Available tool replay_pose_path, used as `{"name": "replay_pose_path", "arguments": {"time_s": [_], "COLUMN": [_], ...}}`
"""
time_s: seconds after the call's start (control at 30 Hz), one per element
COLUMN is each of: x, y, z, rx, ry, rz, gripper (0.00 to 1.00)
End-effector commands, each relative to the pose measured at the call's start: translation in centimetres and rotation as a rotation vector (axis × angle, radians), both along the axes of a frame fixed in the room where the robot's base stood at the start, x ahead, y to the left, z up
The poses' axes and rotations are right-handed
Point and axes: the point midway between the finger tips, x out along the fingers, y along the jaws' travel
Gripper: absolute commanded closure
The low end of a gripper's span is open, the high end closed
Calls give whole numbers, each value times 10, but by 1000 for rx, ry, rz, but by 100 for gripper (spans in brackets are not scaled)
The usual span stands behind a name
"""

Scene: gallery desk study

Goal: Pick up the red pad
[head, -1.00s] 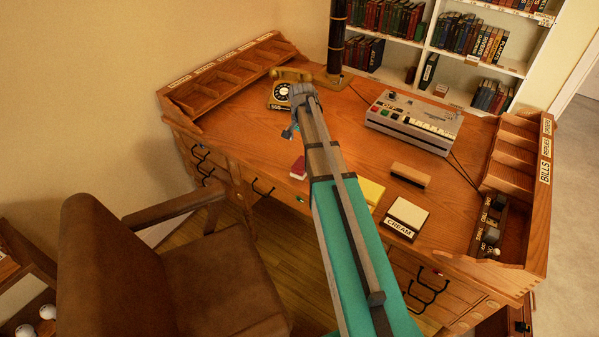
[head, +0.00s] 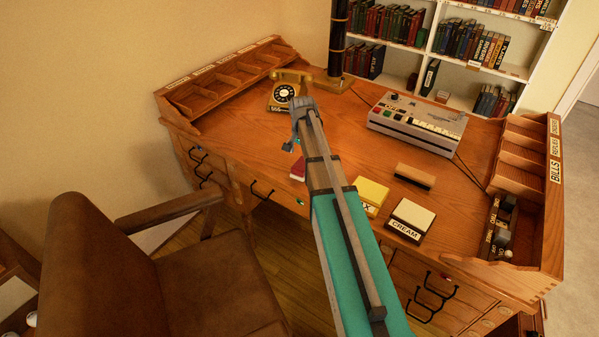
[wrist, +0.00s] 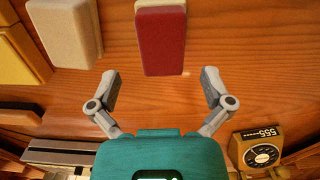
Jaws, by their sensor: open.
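The red pad (head: 298,169) lies near the front edge of the desk, partly hidden by my arm in the head view. In the wrist view the red pad (wrist: 161,44) is a rounded block with a pale layer at its far end, just beyond the fingertips. My gripper (wrist: 162,90) is open and empty, with a finger to either side of the pad's line and apart from it. In the head view my gripper (head: 291,146) is above the desk, next to the pad, and its fingers are partly hidden.
A yellow pad (head: 371,193) and a cream pad (head: 411,215) lie to the right, with a brown block (head: 414,176) behind them. A telephone (head: 284,92) and a grey machine (head: 415,124) stand farther back. A chair (head: 210,275) stands in front of the desk.

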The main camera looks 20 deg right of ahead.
Motion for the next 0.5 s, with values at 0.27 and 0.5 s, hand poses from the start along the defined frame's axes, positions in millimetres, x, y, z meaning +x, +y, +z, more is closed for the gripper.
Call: {"name": "replay_pose_path", "arguments": {"time_s": [0.27,0.5], "x": [0,1], "y": [0,-1], "z": [0,-8], "rx": [0,0], "ry": [0,0], "rz": [-1,-1], "gripper": [0,0]}}
